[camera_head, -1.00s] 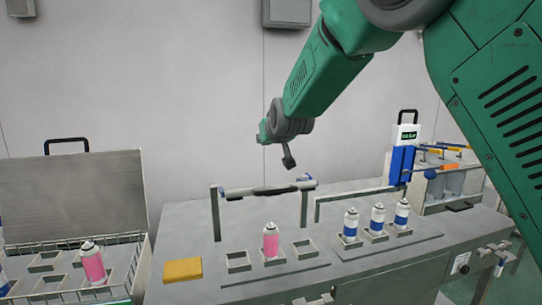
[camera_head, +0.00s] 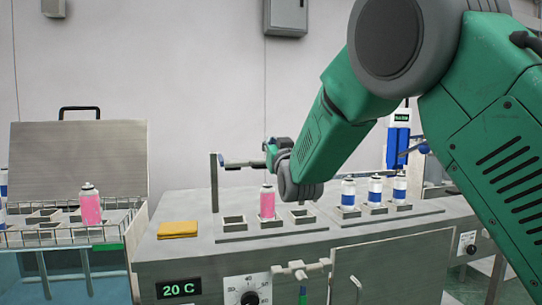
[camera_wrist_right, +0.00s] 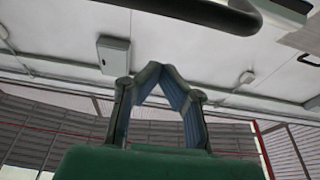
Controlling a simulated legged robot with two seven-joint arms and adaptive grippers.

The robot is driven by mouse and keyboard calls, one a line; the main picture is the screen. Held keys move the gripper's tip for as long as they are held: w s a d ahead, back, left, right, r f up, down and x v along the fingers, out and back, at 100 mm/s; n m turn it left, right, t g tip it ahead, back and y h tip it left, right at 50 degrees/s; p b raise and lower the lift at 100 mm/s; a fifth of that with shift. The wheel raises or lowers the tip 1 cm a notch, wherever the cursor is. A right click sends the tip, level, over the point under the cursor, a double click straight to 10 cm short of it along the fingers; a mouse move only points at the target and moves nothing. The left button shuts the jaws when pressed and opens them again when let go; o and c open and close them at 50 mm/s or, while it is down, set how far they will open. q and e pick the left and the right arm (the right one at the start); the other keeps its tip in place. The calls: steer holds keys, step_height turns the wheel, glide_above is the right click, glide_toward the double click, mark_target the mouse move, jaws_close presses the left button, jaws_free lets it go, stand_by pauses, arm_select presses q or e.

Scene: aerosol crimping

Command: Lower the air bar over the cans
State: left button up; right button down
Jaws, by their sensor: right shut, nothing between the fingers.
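The air bar (camera_head: 240,163) shows beside its upright post (camera_head: 214,182), behind the can holder, raised above the bench top. My right arm hides its right part. My right gripper (camera_head: 271,148) is at the visible right end of the bar; I cannot tell if they touch. In the right wrist view the gripper's fingertips (camera_wrist_right: 155,66) meet with nothing between them. A pink can (camera_head: 267,203) stands upright in the middle slot of the near holder. Blue-and-white cans (camera_head: 375,192) stand upright in the holder to the right. My left gripper is out of view.
A yellow cloth (camera_head: 178,229) lies on the bench left of the holder. Another pink can (camera_head: 90,205) stands in a crate at the left. A blue-and-white device (camera_head: 400,138) stands at the back right, partly behind my arm. A dark curved bar (camera_wrist_right: 205,12) crosses the top of the wrist view.

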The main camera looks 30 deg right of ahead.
arm_select(q)
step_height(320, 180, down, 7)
steer(key=b, duration=0.5)
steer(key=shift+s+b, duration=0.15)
steer(key=shift+b, duration=0.2)
arm_select(e)
step_height(320, 180, down, 6)
steer(key=s+t, duration=0.1)
steer(key=t, duration=0.1)
steer(key=shift+h, duration=0.3)
steer(key=shift+s+a+f, duration=0.1)
steer(key=shift+a+f, duration=0.05)
steer(key=shift+f, duration=0.15)
steer(key=shift+r, duration=0.1)
step_height(320, 180, up, 4)
steer(key=p, duration=0.4)
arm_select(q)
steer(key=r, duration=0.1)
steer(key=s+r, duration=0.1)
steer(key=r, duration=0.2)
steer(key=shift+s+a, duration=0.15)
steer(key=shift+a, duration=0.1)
arm_select(e)
steer(key=v, duration=1)
steer(key=shift+s, duration=0.2)
steer(key=shift+r, duration=0.1)
